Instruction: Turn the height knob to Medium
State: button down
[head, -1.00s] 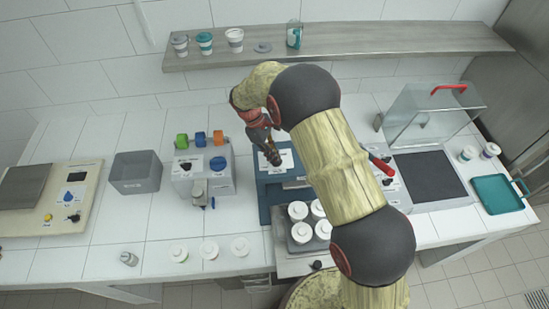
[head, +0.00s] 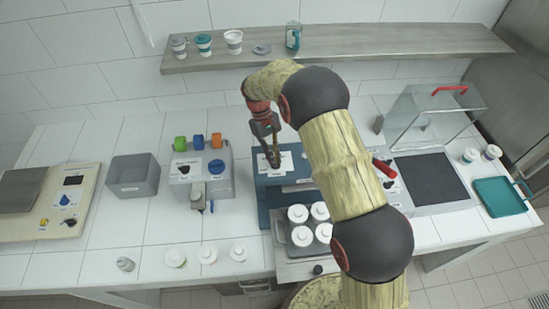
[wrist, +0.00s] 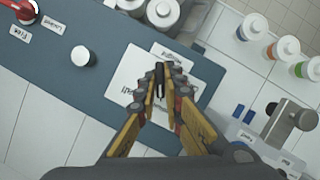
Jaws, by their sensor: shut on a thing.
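The height knob (wrist: 160,76) is a dark bar on a white label plate (wrist: 122,72) on the blue machine (wrist: 62,85). In the wrist view my gripper (wrist: 162,88) is shut on the knob, with a fingertip on either side. Printed words stand around the knob on the plate, upside down and partly covered by the fingers. I cannot read which one the knob points to. In the head view my gripper (head: 273,160) reaches down onto the plate of the blue machine (head: 263,196), and the knob is hidden there.
A tray of white-lidded cups (head: 299,236) stands in front of the machine. A white knob (wrist: 84,56) and a red handle (wrist: 24,10) are nearby. A grey dispenser (head: 217,180) with coloured blocks stands to the left. A clear-lidded box (head: 430,115) stands to the right.

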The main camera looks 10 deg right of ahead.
jog(key=shift+w, duration=0.1)
jog(key=c, duration=2)
grip_release()
jog(key=shift+o, duration=0.4)
jog(key=shift+r, duration=0.1)
jog(key=v, duration=1.1)
jog(key=shift+a+r, duration=0.15)
jog(key=shift+r, duration=0.25)
jog(key=shift+w, duration=0.15)
